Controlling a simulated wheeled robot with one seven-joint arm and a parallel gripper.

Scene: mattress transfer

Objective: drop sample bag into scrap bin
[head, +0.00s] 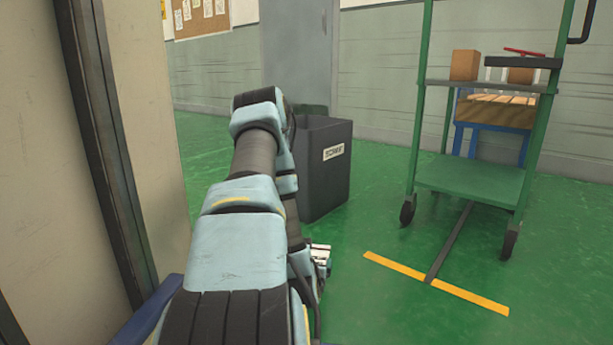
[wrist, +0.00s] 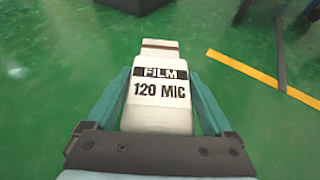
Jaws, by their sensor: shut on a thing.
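The sample bag (wrist: 160,105) is white, with a black "FILM" band and "120 MIC" printed on it. My gripper (wrist: 160,98) is shut on it, one teal finger on each side, above the green floor in the wrist view. In the head view a small part of something white and striped (head: 320,257) shows beside my arm; the gripper itself is mostly hidden there. The scrap bin (head: 325,165) is dark grey and open-topped, labelled "SCRAP", beyond my arm. Its left side is hidden by my arm. A dark base, likely the bin, shows at the top of the wrist view.
A green trolley (head: 470,183) on casters stands at the right, with a box (head: 465,65) behind its upper part. A beige wall with a dark post (head: 105,140) is close on the left. Green floor with yellow tape (head: 395,267) is clear between bin and trolley.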

